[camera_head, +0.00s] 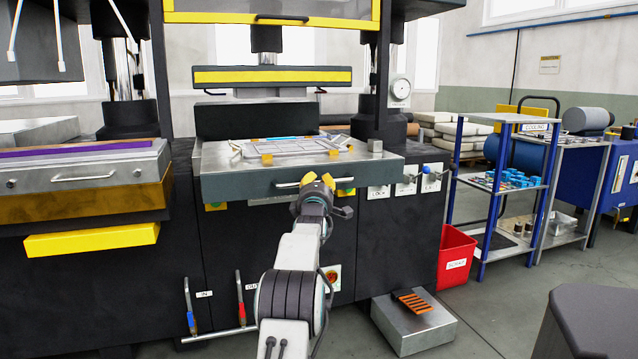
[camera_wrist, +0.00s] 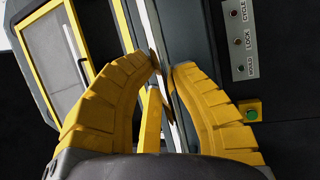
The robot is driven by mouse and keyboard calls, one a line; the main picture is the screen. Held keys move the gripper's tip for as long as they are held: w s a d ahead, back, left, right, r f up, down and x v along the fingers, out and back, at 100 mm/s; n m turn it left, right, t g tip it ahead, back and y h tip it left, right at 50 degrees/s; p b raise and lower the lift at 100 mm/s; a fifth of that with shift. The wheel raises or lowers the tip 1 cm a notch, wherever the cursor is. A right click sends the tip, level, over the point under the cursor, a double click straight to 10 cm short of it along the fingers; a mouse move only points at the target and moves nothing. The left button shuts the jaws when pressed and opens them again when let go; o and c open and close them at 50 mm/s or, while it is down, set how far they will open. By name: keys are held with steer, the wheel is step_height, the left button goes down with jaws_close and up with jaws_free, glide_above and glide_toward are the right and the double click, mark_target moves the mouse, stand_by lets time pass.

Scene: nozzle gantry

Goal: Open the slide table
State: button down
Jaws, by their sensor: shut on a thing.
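The slide table (camera_head: 232,187) is a grey metal slab at the front of the middle press, carrying a flat mould plate with orange corner blocks. A thin bar handle (camera_head: 287,184) runs along its front face. My gripper (camera_head: 318,181) is at the right part of this handle, its yellow fingers closed there. In the wrist view my gripper (camera_wrist: 164,68) has its two ribbed yellow fingers close on either side of a pale bar, the handle (camera_wrist: 146,22). The exact contact is partly hidden by the fingers.
A blue lever (camera_head: 188,305) and a red lever (camera_head: 240,298) labelled IN and OUT are below left. A metal box (camera_head: 415,330) and a red bin (camera_head: 456,255) stand at the right. A neighbouring table (camera_head: 85,180) is at the left.

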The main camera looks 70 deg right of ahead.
steer(key=shift+d, duration=0.1)
steer(key=c, duration=1)
jaws_free()
steer(key=shift+v, duration=6)
